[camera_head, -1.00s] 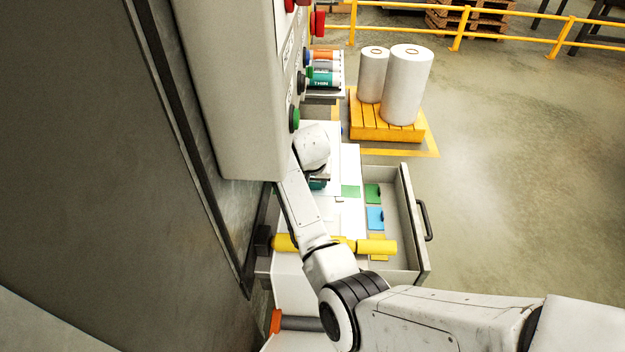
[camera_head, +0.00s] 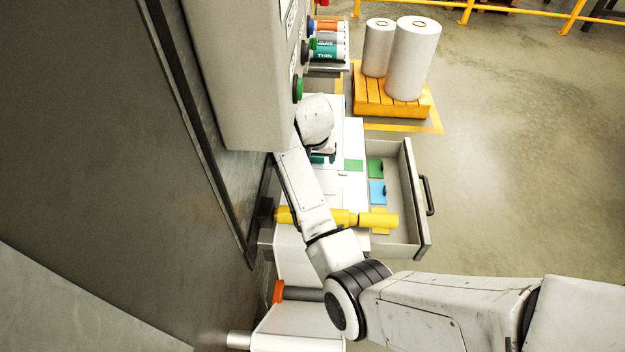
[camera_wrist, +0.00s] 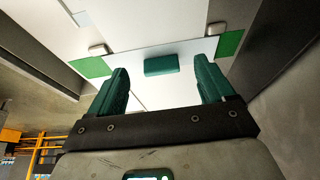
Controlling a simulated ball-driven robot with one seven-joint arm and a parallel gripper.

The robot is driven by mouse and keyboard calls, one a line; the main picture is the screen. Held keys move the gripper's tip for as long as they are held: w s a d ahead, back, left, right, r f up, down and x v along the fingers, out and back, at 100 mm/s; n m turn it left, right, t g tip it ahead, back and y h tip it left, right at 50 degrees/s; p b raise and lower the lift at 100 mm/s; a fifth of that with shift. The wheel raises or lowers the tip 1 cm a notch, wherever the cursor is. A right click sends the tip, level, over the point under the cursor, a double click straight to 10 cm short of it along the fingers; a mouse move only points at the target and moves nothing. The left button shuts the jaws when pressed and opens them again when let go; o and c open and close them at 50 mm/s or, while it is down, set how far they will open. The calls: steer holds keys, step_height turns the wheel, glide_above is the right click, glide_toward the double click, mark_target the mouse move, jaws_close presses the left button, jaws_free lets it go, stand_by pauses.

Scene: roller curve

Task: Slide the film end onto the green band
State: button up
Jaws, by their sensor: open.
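The white film (camera_wrist: 150,30) lies over a pale surface in the wrist view. Its straight edge runs across the picture, and a small teal tab (camera_wrist: 161,65) sits at that edge. Pieces of the green band show at the left (camera_wrist: 92,67) and right (camera_wrist: 229,44); between them the band is not visible. In the head view a piece of the green band (camera_head: 353,165) shows right of my wrist. My gripper (camera_wrist: 160,75) is open, with its green fingers on either side of the teal tab and a gap to each. My wrist hides most of this area in the head view.
A yellow roller (camera_head: 378,220) crosses below the working area, behind my arm. An open drawer (camera_head: 409,190) at the right holds green, blue and yellow pieces. A grey cabinet (camera_head: 235,80) stands close at the left. White rolls on a yellow pallet (camera_head: 390,105) stand beyond; the floor at right is clear.

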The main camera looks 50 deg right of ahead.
steer(key=s+a, duration=0.4)
steer(key=a, duration=0.1)
steer(key=s+a, duration=0.2)
steer(key=shift+s+a+b, duration=0.15)
steer(key=shift+a+b, duration=0.2)
